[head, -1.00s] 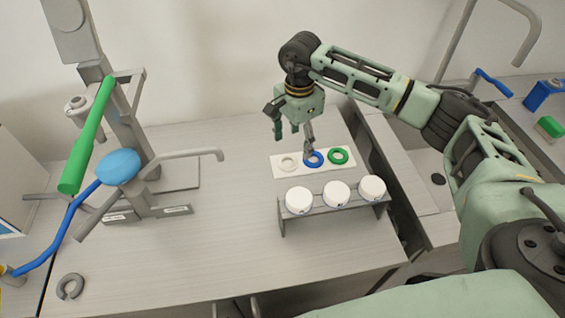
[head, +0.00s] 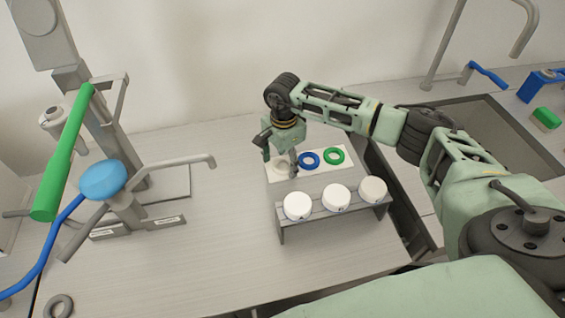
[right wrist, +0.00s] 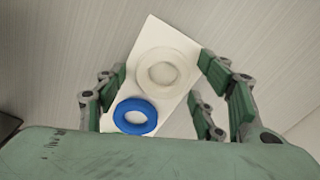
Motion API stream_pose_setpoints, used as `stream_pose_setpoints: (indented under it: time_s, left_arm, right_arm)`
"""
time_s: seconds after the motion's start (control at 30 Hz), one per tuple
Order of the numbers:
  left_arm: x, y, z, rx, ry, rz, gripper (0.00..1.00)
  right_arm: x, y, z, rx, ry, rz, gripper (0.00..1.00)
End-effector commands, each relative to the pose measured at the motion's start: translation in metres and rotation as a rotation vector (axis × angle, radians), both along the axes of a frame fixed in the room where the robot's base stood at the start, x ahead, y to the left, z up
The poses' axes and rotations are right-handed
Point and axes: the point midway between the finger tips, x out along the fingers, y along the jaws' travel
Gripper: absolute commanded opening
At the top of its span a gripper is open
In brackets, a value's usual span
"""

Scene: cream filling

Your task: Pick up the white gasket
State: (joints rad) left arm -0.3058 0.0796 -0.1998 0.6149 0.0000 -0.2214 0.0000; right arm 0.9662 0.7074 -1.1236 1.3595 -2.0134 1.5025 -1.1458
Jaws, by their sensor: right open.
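The white gasket (right wrist: 163,73) lies flat on a white plate (right wrist: 150,32) and shows whole between my right gripper's fingers in the right wrist view. In the head view the gasket (head: 277,165) is partly hidden by my right gripper (head: 281,163), which points down over the left end of the plate. The right gripper (right wrist: 165,88) is open and empty, its fingers on both sides of the gasket. Whether the fingertips touch the plate I cannot tell. My left gripper is not in view.
A blue gasket (head: 309,160) and a green gasket (head: 334,156) lie on the same plate. A grey rack (head: 318,212) with several white-lidded jars stands in front. A filling machine (head: 125,195) with a green handle (head: 65,155) stands left. A sink (head: 480,140) is at right.

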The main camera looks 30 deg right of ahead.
Motion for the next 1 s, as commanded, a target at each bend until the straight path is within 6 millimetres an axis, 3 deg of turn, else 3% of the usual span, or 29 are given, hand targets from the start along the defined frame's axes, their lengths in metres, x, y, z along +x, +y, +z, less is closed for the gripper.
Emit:
stream_pose_setpoints:
  time_s: [0.1,0.23,0.67,1.0]
  left_arm:
    - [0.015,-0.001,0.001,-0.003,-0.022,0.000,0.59]
    - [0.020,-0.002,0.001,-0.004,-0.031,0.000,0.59]
    - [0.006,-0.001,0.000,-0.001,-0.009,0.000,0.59]
    - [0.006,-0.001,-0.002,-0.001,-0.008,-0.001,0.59]
  right_arm:
    - [0.000,0.000,-0.002,0.000,0.000,0.000,0.63]
    - [0.000,0.000,-0.001,0.000,0.000,0.000,0.61]
    - [0.000,0.000,-0.001,0.000,0.000,-0.001,0.24]
    - [0.001,0.000,0.003,0.000,-0.002,0.000,0.23]
